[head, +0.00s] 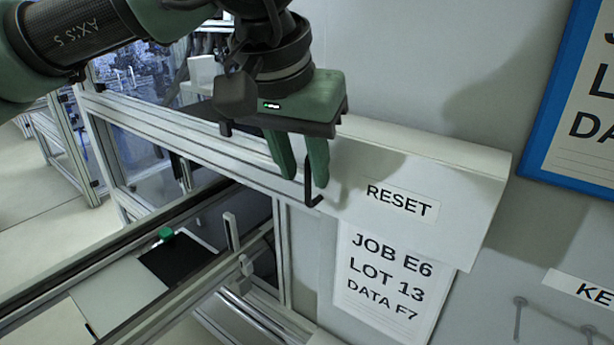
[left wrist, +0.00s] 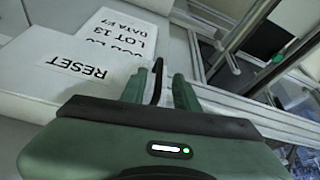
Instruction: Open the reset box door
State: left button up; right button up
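The reset box (head: 455,165) is a white box on the wall with a RESET label on its front panel. It also shows in the left wrist view (left wrist: 40,85). A dark, bent handle (head: 308,186) sits at the left end of its front. My left gripper (head: 306,180) points down at that handle with its two green fingers apart. In the left wrist view the handle (left wrist: 157,82) stands between the fingers, with a visible gap on each side. I cannot tell whether the door is fully shut. My right gripper is not in view.
A JOB E6 paper sheet (head: 385,283) hangs just below the box. A blue-framed board (head: 545,125) and a KE label (head: 585,291) are on the wall to the right. A metal-framed conveyor line (head: 150,150) runs close on the left.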

aim_at(307, 177)
pick_arm(q)
jog(key=shift+x, duration=0.95)
jog(key=shift+p+x, duration=0.3)
jog(key=shift+x, duration=0.45)
jog(key=shift+s+r, duration=0.1)
jog(key=shift+s, duration=0.05)
grip_shut()
